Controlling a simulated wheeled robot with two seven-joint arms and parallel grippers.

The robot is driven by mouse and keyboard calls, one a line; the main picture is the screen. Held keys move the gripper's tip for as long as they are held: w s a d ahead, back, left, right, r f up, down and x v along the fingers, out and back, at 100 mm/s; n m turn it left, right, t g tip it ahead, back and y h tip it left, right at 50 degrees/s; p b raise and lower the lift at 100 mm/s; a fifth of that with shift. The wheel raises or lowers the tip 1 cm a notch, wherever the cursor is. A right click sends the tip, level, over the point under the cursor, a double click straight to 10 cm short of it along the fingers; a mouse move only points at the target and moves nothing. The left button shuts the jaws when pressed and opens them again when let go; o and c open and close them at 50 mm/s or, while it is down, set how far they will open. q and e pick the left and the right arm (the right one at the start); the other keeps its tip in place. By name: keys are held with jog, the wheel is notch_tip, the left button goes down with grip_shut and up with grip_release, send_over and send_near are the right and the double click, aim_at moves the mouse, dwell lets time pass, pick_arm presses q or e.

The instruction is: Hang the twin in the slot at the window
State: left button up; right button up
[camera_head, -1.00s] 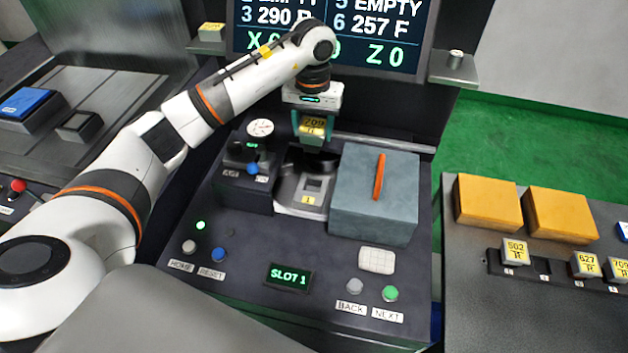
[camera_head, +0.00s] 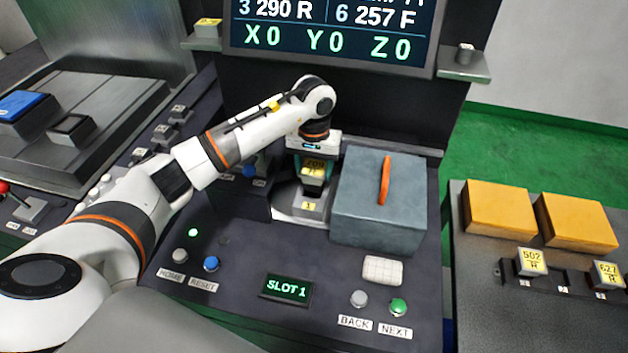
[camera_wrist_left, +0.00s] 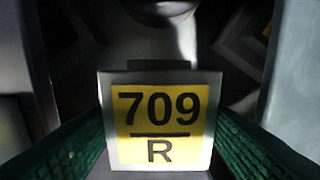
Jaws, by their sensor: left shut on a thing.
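My left gripper (camera_head: 314,160) is shut on a small block with a yellow label, the 709 R piece (camera_head: 314,170). In the left wrist view the label of the 709 R piece (camera_wrist_left: 160,125) reads upright between the green finger pads. The gripper points down over the window area of the dark machine, above a light grey plate (camera_head: 285,212) with a yellow tag "1" (camera_head: 309,206). The slot itself is mostly hidden behind the held piece and gripper; I cannot tell whether the piece touches it. The display (camera_head: 287,288) reads SLOT 1. My right gripper is not in view.
A grey box with an orange handle (camera_head: 378,205) stands close right of the gripper. Buttons line the panel front, including green NEXT (camera_head: 398,307). At right, a rack (camera_head: 570,281) holds pieces 502 (camera_head: 531,262) and 627 (camera_head: 607,273), before two orange blocks.

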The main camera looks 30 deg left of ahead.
aim_at(314, 181)
pick_arm(q)
notch_tip(314, 181, down, 4)
jog(key=shift+r+p, duration=0.2)
jog(key=shift+p, duration=0.3)
jog(key=shift+f, duration=0.4)
jog(key=shift+f, duration=0.1)
jog(key=o, duration=0.8)
jog(key=shift+f, duration=0.1)
jog(key=shift+c, duration=0.2)
jog(key=o, duration=0.4)
jog(key=shift+o, duration=0.2)
